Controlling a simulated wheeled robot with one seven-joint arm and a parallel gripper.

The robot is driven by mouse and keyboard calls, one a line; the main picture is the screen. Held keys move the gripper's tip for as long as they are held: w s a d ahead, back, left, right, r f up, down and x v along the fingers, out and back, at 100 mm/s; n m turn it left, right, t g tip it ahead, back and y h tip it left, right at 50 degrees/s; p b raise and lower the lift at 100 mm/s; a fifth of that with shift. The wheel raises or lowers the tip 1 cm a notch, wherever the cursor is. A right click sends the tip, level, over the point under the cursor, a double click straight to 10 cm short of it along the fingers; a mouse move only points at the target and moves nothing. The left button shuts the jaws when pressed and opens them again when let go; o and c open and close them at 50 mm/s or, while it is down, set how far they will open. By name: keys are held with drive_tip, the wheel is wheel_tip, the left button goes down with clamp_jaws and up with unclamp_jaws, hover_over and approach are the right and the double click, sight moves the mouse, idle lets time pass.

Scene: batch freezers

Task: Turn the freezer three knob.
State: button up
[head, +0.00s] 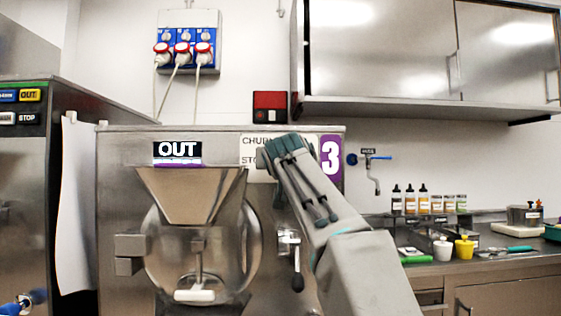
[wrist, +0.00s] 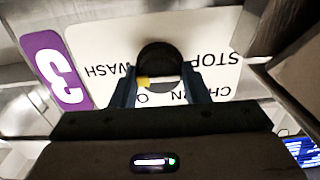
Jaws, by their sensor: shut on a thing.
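The freezer three knob (wrist: 158,58) is dark and round with a yellow mark. In the wrist view it sits on a white label panel with CHURN, STOP and WASH words, seen upside down. My gripper (wrist: 160,90) has its two fingers on either side of the knob and is shut on it. In the head view my gripper (head: 268,155) reaches the panel of the freezer marked 3 (head: 120,200), and my arm hides the knob and part of the label (head: 250,142).
A steel hopper (head: 190,195) and a lever with a black handle (head: 297,280) are on the freezer front. Another machine (head: 25,200) stands at the left. At the right, a counter (head: 490,262) holds bottles (head: 410,200) and cups under a steel cabinet (head: 380,50).

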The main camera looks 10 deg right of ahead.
drive_tip(key=shift+r, duration=0.2)
drive_tip(key=o, duration=0.8)
drive_tip(key=shift+o, duration=0.9)
drive_tip(key=shift+f, duration=0.15)
drive_tip(key=s+a+b, duration=0.1)
drive_tip(key=s+b, duration=0.2)
drive_tip(key=s, duration=1)
drive_tip(key=shift+s+a, duration=0.15)
drive_tip(key=shift+s, duration=0.2)
